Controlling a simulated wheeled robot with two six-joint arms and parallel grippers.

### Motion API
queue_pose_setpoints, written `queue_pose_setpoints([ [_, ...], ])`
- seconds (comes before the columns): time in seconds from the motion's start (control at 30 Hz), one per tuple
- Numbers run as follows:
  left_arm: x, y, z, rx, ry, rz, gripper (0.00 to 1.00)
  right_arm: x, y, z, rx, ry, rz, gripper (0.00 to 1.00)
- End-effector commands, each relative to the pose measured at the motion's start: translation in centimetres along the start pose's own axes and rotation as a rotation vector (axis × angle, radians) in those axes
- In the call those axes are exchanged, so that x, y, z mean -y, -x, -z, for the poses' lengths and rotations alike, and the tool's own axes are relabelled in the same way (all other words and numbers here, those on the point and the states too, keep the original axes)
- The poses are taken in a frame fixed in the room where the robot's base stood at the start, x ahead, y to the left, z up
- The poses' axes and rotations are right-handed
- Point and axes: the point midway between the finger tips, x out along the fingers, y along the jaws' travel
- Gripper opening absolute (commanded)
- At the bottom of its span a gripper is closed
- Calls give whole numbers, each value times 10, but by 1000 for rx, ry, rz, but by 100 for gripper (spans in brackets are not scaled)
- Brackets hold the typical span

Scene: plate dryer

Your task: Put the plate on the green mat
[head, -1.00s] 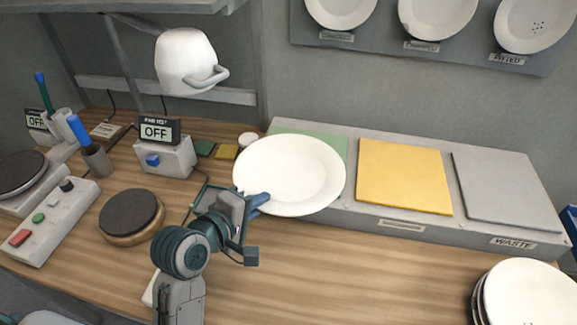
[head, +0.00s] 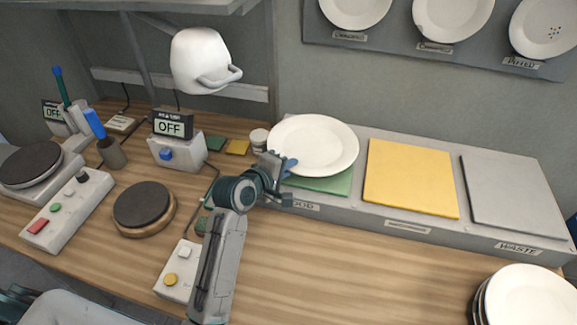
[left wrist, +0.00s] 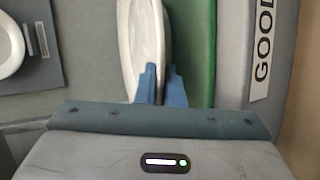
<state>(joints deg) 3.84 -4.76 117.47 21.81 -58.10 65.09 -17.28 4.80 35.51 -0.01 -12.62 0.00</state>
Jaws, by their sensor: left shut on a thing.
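The white plate (head: 313,143) is held at its near left rim by my left gripper (head: 286,168), above the back part of the green mat (head: 325,183). The mat's front strip shows below the plate; the rest is hidden. In the left wrist view the blue fingers (left wrist: 161,84) close on the rim of the plate (left wrist: 138,45), with the green mat (left wrist: 202,50) beside it. I cannot tell whether the plate touches the mat. My right gripper is not in view.
A yellow mat (head: 411,180) and a grey mat (head: 515,195) lie to the right on the same raised grey ledge. A plate stack (head: 530,297) stands at the front right. A white mug-like lamp (head: 203,62) hangs at the upper left.

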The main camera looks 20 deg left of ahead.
Motion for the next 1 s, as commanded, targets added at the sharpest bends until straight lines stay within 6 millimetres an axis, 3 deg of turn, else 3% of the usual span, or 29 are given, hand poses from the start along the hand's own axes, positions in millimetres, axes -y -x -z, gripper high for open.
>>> queue_pose_setpoints([
  [0.43, 7, -3, 0, -1, -1, -6, 0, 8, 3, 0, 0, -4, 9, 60],
  [0.47, 9, -3, 0, 0, 0, -1, 12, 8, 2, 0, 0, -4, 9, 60],
  [0.5, 9, -3, 0, 0, -1, -1, 17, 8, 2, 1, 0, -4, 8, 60],
  [0.8, 8, -3, 0, 0, -1, -2, 17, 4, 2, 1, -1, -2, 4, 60],
  [1.0, 9, 20, 1, -2, -4, -2, 17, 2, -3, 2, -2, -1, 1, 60],
])
